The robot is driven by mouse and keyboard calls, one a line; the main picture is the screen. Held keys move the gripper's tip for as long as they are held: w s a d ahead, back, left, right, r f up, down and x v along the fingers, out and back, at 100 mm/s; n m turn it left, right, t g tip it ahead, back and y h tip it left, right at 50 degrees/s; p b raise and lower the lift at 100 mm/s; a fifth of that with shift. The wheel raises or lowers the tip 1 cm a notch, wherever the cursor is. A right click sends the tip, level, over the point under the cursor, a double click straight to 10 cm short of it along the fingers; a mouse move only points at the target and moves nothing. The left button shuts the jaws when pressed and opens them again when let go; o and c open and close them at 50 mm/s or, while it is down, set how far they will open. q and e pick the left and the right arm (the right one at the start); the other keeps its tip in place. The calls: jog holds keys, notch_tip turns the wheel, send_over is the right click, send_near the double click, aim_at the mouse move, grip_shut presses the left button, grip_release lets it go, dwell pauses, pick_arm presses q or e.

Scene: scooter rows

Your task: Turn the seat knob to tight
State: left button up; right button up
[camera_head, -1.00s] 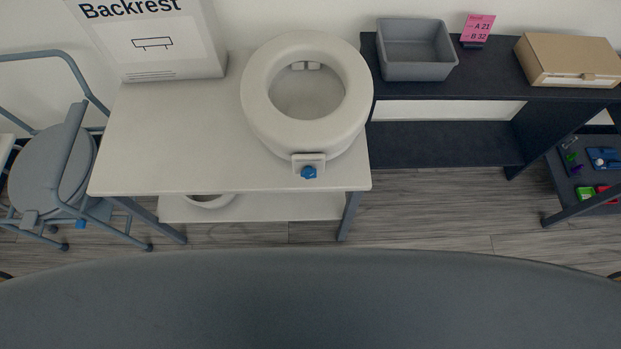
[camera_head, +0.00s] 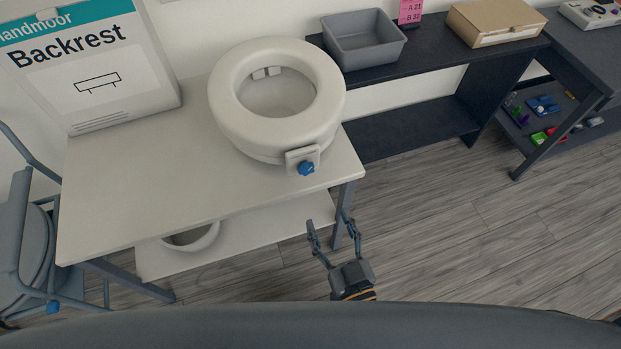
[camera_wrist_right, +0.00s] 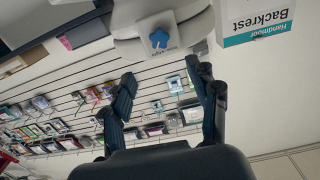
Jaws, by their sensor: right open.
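A white raised toilet seat (camera_head: 233,92) sits on a white table (camera_head: 140,180). The blue seat knob (camera_head: 306,168) is on a white bracket at the seat's front. My right gripper (camera_head: 328,222) is open and empty, in front of the table's right edge and apart from the knob. In the right wrist view the picture is upside down; the blue star-shaped knob (camera_wrist_right: 159,38) shows beyond the open fingers (camera_wrist_right: 168,88), with small lettering beside it that I cannot read fully. My left gripper is not in view.
A Backrest box (camera_head: 90,75) stands at the table's left. A grey bin (camera_head: 364,48) and cardboard box (camera_head: 497,25) sit on a dark shelf at right. A grey commode chair (camera_head: 30,240) is at far left. The floor at right is clear.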

aim_at(308, 171)
jog(key=p+x, duration=0.1)
jog(key=x, duration=1.1)
jog(key=shift+w+a+f, duration=0.1)
jog(key=shift+w, duration=0.15)
jog(key=c, duration=1.2)
